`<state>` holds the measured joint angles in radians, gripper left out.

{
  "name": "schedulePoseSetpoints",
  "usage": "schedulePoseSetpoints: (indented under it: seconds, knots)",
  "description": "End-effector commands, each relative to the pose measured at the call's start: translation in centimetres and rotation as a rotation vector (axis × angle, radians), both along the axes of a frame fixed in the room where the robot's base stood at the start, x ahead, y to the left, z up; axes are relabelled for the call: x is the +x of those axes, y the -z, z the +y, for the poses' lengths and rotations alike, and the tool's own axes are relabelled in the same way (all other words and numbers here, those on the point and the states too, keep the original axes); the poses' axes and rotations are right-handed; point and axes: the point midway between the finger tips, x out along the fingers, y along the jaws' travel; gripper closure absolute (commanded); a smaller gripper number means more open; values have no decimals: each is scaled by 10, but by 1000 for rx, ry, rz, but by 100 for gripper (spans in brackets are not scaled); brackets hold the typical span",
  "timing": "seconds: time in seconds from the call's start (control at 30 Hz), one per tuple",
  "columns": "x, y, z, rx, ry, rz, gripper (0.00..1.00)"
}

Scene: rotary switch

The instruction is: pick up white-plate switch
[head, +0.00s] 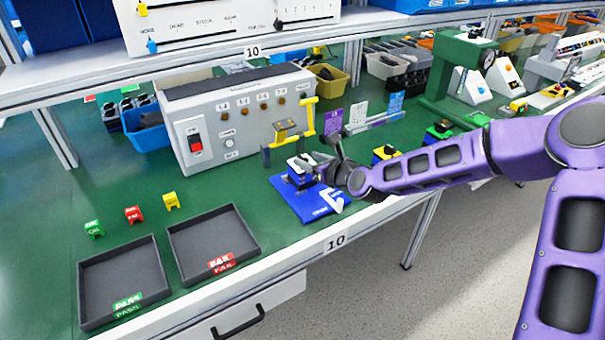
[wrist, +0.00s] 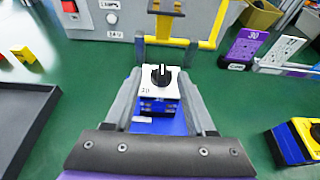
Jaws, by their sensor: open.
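The white-plate switch (wrist: 160,84) has a white top plate, a black rotary knob and a blue body. It stands upright on a blue base (head: 291,197) near the table's front edge. It also shows in the head view (head: 299,170), partly beside my gripper. My gripper (wrist: 160,103) is open, with one finger on each side of the switch in the wrist view. I cannot tell whether the fingers touch it. In the head view my gripper (head: 325,163) is at the switch's right side.
A grey test box (head: 240,118) with a yellow-handled fixture (head: 290,130) stands behind the switch. A yellow-plate switch (wrist: 305,137) stands to the right. Dark PASS (head: 118,272) and FAIL (head: 207,238) trays lie to the left. Green table is clear between trays and switch.

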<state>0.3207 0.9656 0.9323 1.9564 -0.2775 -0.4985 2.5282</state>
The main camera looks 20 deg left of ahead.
Motion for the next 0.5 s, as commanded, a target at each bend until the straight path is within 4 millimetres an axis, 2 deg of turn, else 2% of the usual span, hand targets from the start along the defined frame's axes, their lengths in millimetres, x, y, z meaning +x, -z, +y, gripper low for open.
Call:
schedulePoseSetpoints:
  seconds: [0.3, 0.5]
  knots:
    - [28, 17, 28, 0, -1, -2, 45]
    - [31, 19, 31, -1, 1, 0, 45]
